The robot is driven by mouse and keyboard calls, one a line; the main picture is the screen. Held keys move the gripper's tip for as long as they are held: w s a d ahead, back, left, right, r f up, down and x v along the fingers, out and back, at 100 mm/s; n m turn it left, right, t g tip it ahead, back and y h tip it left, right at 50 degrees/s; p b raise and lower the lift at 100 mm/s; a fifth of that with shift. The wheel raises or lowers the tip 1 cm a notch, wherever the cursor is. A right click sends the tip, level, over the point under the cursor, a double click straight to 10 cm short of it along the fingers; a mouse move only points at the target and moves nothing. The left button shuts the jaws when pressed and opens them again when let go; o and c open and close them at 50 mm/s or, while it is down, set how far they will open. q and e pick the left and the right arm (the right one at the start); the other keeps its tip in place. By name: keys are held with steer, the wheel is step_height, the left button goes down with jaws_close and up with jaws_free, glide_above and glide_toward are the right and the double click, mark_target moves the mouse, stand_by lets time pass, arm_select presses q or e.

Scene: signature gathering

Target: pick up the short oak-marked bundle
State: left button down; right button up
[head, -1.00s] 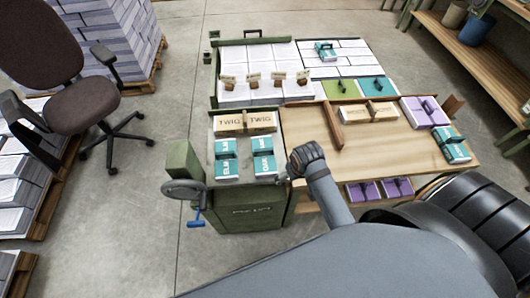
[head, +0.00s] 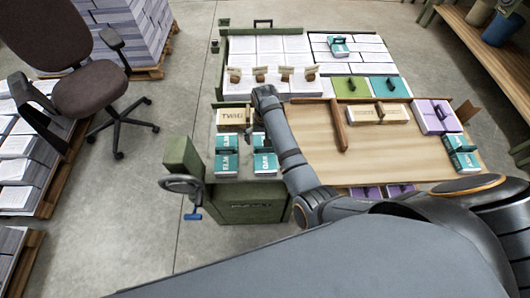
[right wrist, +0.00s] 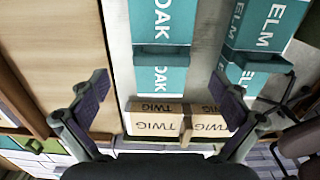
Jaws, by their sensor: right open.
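A teal OAK bundle (head: 264,162) lies on the green bench's left end. My right gripper (head: 266,95) is open and empty. In the right wrist view its fingers (right wrist: 160,98) spread either side of the OAK column, near two tan TWIG bundles (right wrist: 155,124). My forearm partly covers the OAK and TWIG bundles in the head view. My left gripper is not in view.
A wooden divider (head: 339,125) stands on the tabletop (head: 380,155). Tan bundles (head: 378,113), a purple bundle (head: 432,114) and a teal bundle (head: 461,152) lie further right. Small wooden stamps (head: 284,72) stand behind my gripper. The middle of the tabletop is clear.

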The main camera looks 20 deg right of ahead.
mark_target(265, 151)
step_height(265, 151, down, 2)
steer(key=shift+w+d+f, duration=0.1)
steer(key=shift+w+f, duration=0.05)
steer(key=shift+f, duration=0.05)
steer(key=f, duration=0.5)
steer(key=shift+a+f, duration=0.1)
steer(key=shift+a, duration=0.1)
steer(key=c, duration=1.3)
